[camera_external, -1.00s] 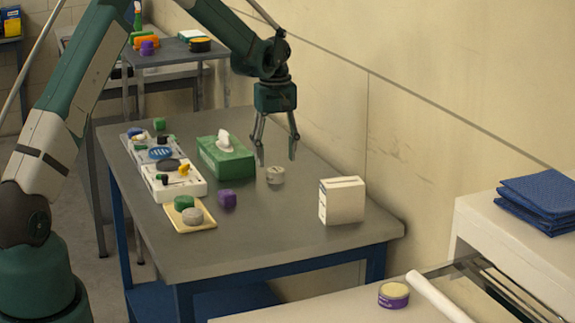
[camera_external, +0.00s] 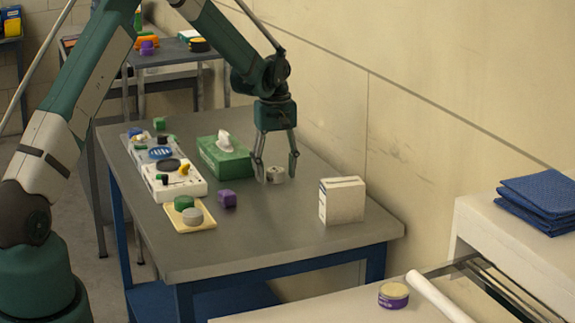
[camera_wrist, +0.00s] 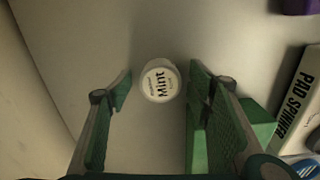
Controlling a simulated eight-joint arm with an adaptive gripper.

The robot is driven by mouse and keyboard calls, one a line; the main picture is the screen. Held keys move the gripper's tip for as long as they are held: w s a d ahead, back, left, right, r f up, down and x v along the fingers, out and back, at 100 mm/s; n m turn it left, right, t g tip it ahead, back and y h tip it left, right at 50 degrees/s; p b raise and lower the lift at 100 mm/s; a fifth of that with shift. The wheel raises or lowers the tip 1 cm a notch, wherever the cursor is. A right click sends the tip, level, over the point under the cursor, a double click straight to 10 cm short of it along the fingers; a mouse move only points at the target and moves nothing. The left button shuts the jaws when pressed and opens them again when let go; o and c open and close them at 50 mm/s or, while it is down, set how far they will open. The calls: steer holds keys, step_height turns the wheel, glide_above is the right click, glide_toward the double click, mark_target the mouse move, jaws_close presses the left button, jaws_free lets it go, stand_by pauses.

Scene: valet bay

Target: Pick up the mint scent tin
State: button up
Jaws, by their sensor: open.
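The mint scent tin (camera_external: 276,173) is a small round pale tin standing on the grey table. In the wrist view the tin (camera_wrist: 160,80) shows a white lid reading "Mint". My gripper (camera_external: 276,182) is open and low over the table at the tin. In the wrist view the open fingers (camera_wrist: 158,90) stand to the left and right of the tin, with a gap on each side. The tin lies near the fingertips, and I see no contact.
A green tissue box (camera_external: 228,160) stands close left of my gripper. A white box (camera_external: 342,200) stands to the right. A purple block (camera_external: 227,198), a yellow tray (camera_external: 190,228) and a pad spinner box (camera_wrist: 298,100) are also near. The table's front is clear.

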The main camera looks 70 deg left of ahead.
mark_target(275, 170)
steer(key=shift+c, duration=0.7)
steer(key=c, duration=0.9)
steer(key=shift+r, duration=0.1)
steer(key=shift+r, duration=4.9)
